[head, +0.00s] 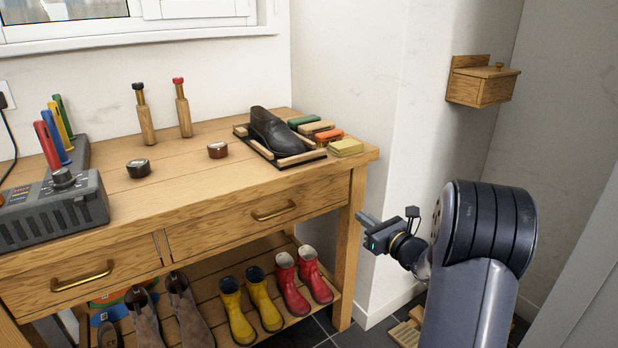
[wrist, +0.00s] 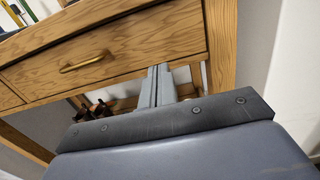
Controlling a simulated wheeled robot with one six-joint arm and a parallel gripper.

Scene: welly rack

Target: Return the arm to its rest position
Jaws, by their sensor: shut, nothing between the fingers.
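My gripper (head: 366,219) is at the end of my arm on the right side of the head view, just right of the wooden table's front right leg. Its fingers point left and up toward the table. In the wrist view my gripper (wrist: 158,72) shows its two fingers together with nothing between them. Behind the fingers there is the front of the table with a brass-handled drawer (wrist: 100,55). My gripper is apart from the table in the head view.
The wooden table (head: 190,190) bears a black shoe (head: 275,132), brushes, tins and a grey boot dryer (head: 50,208). Red boots (head: 290,285) and yellow boots (head: 236,310) stand on its lower shelf. A wooden wall box (head: 482,85) hangs at the upper right. Tiled floor shows below.

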